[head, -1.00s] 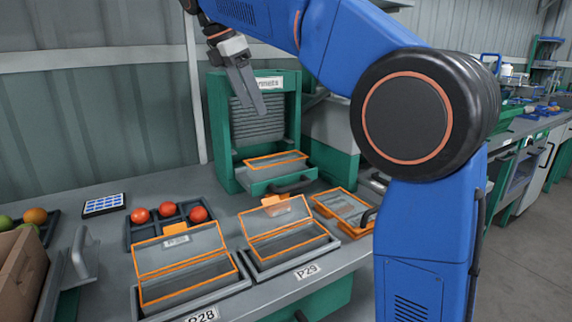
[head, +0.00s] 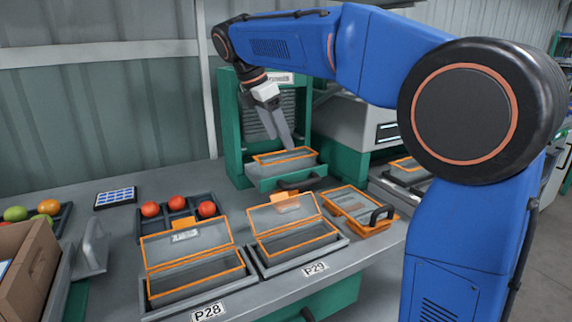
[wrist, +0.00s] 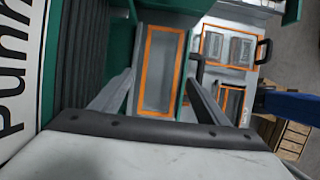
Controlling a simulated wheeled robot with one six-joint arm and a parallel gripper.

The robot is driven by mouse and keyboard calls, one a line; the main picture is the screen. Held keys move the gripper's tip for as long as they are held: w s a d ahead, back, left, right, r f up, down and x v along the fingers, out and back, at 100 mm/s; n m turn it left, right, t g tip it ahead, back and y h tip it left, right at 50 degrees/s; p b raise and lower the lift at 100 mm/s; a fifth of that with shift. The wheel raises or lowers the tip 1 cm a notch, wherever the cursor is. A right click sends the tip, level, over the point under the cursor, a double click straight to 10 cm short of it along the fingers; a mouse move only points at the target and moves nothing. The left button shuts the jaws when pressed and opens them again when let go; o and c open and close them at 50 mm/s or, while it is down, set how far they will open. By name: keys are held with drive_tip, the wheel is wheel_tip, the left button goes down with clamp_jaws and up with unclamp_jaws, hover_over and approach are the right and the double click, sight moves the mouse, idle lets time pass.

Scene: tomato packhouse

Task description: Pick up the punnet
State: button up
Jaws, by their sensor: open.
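A clear punnet with an orange rim (head: 285,158) sits in the green dispenser's (head: 232,125) front tray. It also shows in the wrist view (wrist: 161,70), lying ahead of and between my fingers. My gripper (head: 277,142) is open and empty, pointing down just above the back of this punnet. Its two fingers show on either side in the wrist view (wrist: 160,92). Two more open punnets with raised lids stand on the bench, one at P28 (head: 196,278) and one at P29 (head: 298,240). I cannot tell whether the fingertips touch the rim.
An orange-rimmed tray with a dark handle (head: 355,208) lies right of P29. A dark tray (head: 180,222) holds red tomatoes. A keypad (head: 115,197), a cardboard box (head: 28,262) and a fruit tray (head: 62,222) are at left. The dispenser's sides stand close around my gripper.

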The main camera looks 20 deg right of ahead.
sight(283, 151)
drive_tip(key=shift+a+x, duration=0.1)
drive_tip(key=shift+x, duration=1.3)
drive_tip(key=shift+a+x, duration=0.15)
drive_tip(key=shift+x, duration=1.2)
drive_tip(key=shift+s+f, duration=0.1)
drive_tip(key=shift+f, duration=0.05)
drive_tip(key=shift+c, duration=0.4)
drive_tip(key=c, duration=0.8)
